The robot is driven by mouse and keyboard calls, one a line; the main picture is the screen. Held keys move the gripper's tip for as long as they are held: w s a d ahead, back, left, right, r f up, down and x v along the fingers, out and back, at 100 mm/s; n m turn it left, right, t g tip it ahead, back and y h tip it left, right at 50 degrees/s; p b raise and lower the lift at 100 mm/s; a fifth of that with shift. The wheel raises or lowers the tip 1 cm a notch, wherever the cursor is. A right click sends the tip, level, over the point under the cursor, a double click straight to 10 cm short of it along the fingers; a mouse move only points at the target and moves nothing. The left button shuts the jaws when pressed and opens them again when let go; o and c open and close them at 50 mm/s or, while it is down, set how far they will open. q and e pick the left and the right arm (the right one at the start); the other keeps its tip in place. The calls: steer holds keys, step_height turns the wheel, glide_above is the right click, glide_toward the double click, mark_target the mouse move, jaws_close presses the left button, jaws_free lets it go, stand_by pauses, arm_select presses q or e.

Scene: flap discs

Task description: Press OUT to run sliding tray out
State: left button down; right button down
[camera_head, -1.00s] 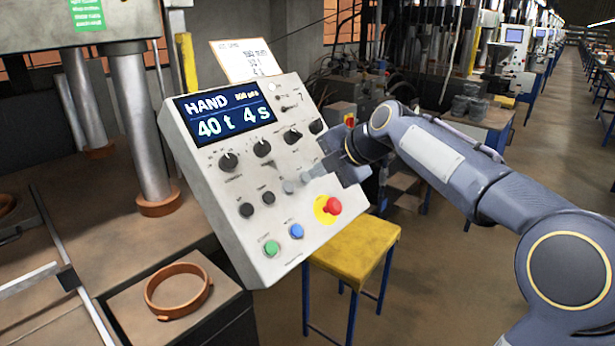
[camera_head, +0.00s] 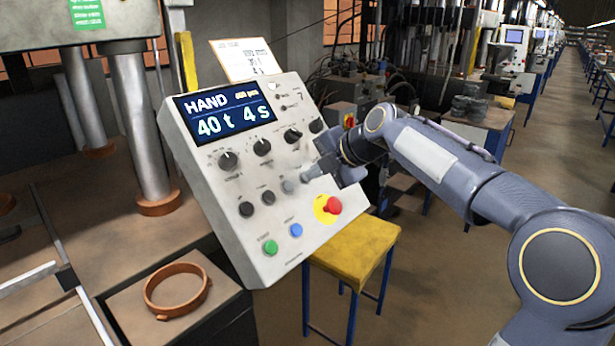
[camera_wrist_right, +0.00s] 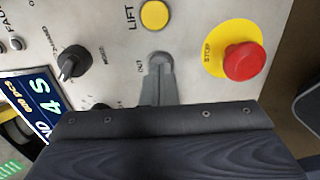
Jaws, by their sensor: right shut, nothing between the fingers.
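The grey control panel (camera_head: 215,180) stands tilted in the middle of the head view, its display reading HAND, 40 t, 4 s. My right gripper (camera_head: 300,180) is shut and empty, its fingertips at the panel's small grey buttons. In the right wrist view, the shut fingertips (camera_wrist_right: 159,75) overlap the lower edge of a round grey button (camera_wrist_right: 160,59) beside the label OUT. Whether they touch or press it I cannot tell. A yellow LIFT button (camera_wrist_right: 155,15) is above it. I cannot clearly make out the sliding tray. My left gripper is not in view.
A red stop button (camera_head: 333,205) on a yellow disc sits close to my right gripper; it also shows in the wrist view (camera_wrist_right: 243,62). Green (camera_head: 270,247) and blue (camera_head: 296,230) buttons are lower. A yellow stool (camera_head: 355,250) stands below. A brown ring (camera_head: 178,307) lies left.

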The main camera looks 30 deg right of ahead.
steer(key=shift+w+a+f+b, duration=0.15)
steer(key=shift+w+f+b, duration=0.1)
steer(key=shift+b, duration=0.15)
stand_by(0.6)
steer(key=shift+r, duration=0.1)
steer(key=v, duration=0.8)
stand_by(0.6)
steer(key=shift+s, duration=0.1)
stand_by(0.3)
steer(key=s+a+f+m+g, duration=0.1)
steer(key=s+a+f+m, duration=0.5)
steer(key=s+f+m, duration=0.6)
steer(key=s+a+f+m+g, duration=0.2)
steer(key=s+a+f+m, duration=0.4)
steer(key=s+f+m, duration=0.6)
steer(key=s, duration=0.2)
steer(key=shift+s+a+g, duration=0.2)
steer(key=shift+s+g, duration=0.1)
steer(key=shift+s, duration=0.05)
steer(key=c, duration=2.1)
jaws_free()
steer(key=shift+f, duration=0.1)
steer(key=shift+c, duration=0.2)
